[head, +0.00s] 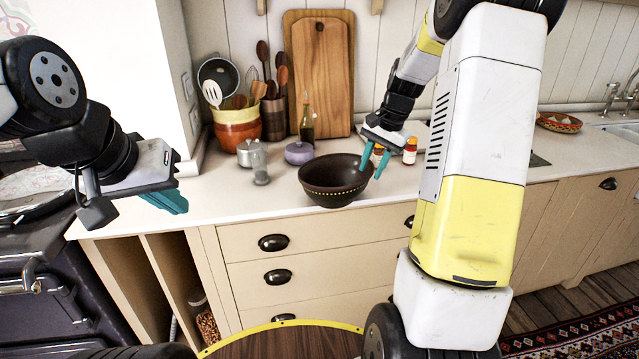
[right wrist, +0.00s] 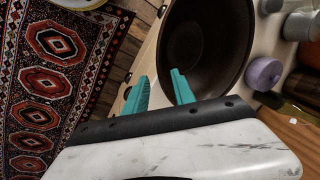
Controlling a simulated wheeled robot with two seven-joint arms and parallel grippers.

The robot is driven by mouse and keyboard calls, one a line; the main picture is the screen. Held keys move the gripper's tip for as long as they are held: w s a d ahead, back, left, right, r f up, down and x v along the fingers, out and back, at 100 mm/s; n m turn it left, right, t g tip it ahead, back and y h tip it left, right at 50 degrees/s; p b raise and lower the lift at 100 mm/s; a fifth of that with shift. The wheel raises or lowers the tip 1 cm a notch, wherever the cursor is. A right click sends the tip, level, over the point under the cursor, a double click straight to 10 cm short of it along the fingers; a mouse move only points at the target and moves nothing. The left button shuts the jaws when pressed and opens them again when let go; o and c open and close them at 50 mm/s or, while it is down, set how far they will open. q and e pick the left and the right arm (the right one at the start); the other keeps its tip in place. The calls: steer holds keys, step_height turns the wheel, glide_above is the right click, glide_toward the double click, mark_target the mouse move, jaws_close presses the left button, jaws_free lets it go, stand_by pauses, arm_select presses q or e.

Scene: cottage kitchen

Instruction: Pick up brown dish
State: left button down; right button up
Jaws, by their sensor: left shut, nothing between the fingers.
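The brown dish (head: 330,190), a dark round bowl with a row of light dots, stands upright on the white counter near its front edge. It also fills the upper middle of the right wrist view (right wrist: 205,45). My right gripper (head: 371,168) is open at the dish's right rim. Its two teal fingers (right wrist: 160,90) are apart, and the rim appears to lie between them; I cannot tell whether they touch it. My left gripper (head: 172,202) is shut and empty, left of the dish and away from it.
Behind the dish are a purple lidded pot (head: 299,153), a metal canister (head: 247,152), a glass shaker (head: 261,168), a bottle (head: 307,125) and red-labelled jars (head: 410,151). A utensil pot (head: 237,130) and a cutting board (head: 322,70) stand farther back. Drawers (head: 330,270) lie below.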

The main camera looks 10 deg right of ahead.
mark_target(362, 186)
steer(key=x, duration=0.3)
steer(key=a+x, duration=0.1)
steer(key=x, duration=0.1)
steer(key=shift+s+a+f, duration=0.1)
steer(key=shift+s+f, duration=0.1)
steer(key=shift+f, duration=0.1)
steer(key=shift+w+f, duration=0.1)
steer(key=shift+f, duration=0.35)
jaws_close()
stand_by(0.8)
